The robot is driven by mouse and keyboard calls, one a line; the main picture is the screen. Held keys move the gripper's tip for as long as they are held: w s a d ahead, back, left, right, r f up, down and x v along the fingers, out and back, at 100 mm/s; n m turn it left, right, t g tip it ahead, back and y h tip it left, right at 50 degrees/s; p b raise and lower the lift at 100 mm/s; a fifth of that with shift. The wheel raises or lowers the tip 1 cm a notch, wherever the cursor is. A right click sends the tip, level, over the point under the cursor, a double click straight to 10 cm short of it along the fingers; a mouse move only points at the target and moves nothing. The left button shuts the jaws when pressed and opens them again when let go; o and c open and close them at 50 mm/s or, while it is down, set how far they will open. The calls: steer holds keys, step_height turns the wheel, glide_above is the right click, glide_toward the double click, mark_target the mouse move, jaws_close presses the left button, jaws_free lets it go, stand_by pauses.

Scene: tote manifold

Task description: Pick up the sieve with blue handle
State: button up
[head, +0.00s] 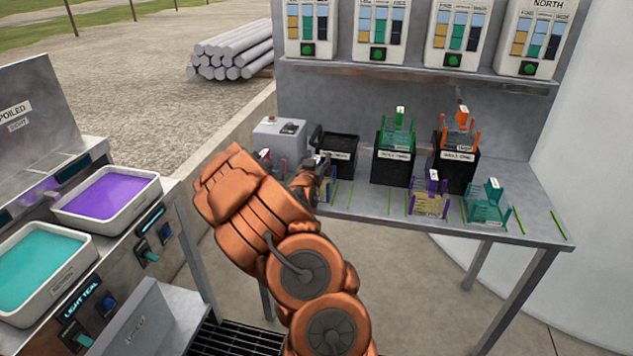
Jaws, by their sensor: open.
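My gripper (318,172), at the end of my orange arm, is open over the left part of the metal bench (355,205). I cannot make out a sieve with a blue handle; the arm and gripper cover that part of the bench. Small sieve-like baskets show to the right: a green one (397,135) and an orange one (460,138) on black bins, and a purple-posted one (429,200) and a teal one (487,207) on the bench top. A pink-posted piece (265,156) shows just left of the gripper.
A black bin (339,149) and a grey box (279,135) stand behind the gripper. Black bins (392,167) stand further right. A shelf with panels hangs above the bench. Trays of purple (110,198) and teal (38,264) liquid are on the left.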

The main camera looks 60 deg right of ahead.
steer(key=shift+w+d, duration=0.3)
steer(key=shift+d, duration=0.35)
steer(key=shift+c, duration=0.3)
jaws_close()
